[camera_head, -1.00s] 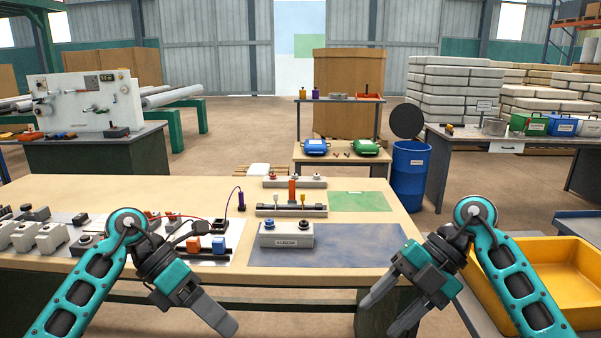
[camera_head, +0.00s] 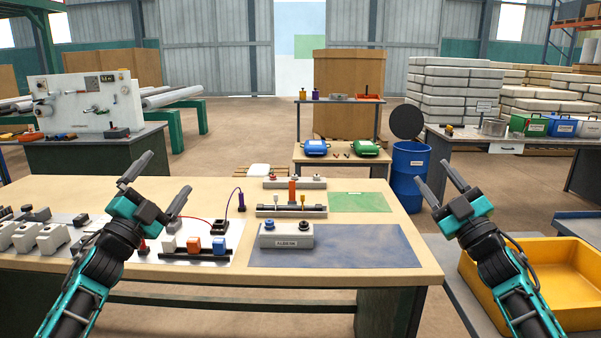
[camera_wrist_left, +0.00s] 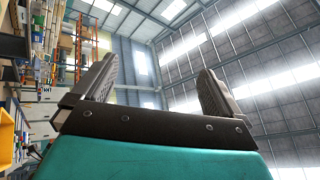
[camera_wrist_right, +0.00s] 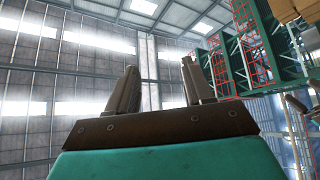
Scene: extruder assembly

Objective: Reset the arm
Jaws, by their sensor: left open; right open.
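My left gripper (camera_head: 161,184) is raised over the left part of the workbench, its fingers pointing up and away. It is open and empty. In the left wrist view its two fingers (camera_wrist_left: 155,85) stand wide apart against the ceiling. My right gripper (camera_head: 437,186) is raised to the right of the workbench, beyond its edge. It is open and empty, and in the right wrist view its fingers (camera_wrist_right: 160,88) stand apart with nothing between them.
The workbench (camera_head: 340,273) carries a grey block with two knobs (camera_head: 286,235) on a blue mat (camera_head: 370,246), a green mat (camera_head: 359,202) and several small connectors at left. A yellow bin (camera_head: 570,318) stands at the right, below my right arm. A blue barrel (camera_head: 410,177) stands behind.

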